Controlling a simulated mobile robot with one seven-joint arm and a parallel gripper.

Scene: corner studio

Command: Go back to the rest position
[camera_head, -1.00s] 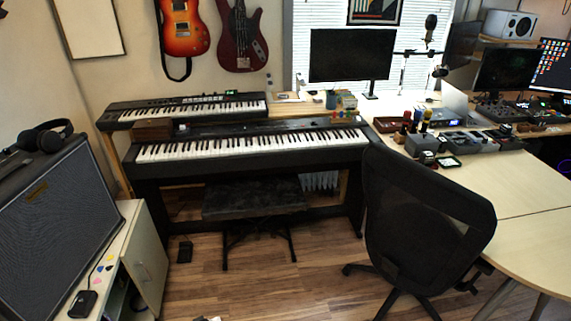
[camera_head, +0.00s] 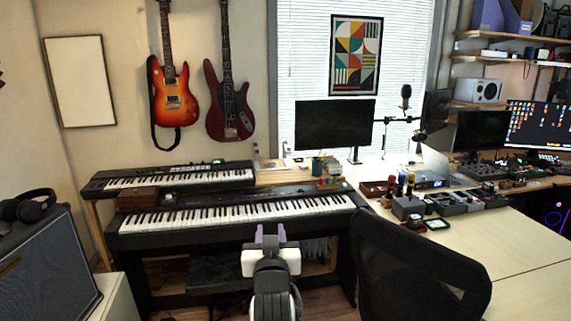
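My gripper (camera_head: 270,236) shows at the bottom middle of the head view, with my arm reaching up from the lower edge. Its two purple fingers point up and stand apart with an empty gap between them. In the picture it overlaps the front of the piano (camera_head: 150,243) and the dark bench (camera_head: 213,272) behind it. Nothing is held.
A black mesh chair (camera_head: 415,275) stands to the right, in front of the desk (camera_head: 535,290). A speaker cabinet (camera_head: 45,270) with headphones (camera_head: 30,207) is at the left. A second keyboard (camera_head: 175,178) sits above the piano.

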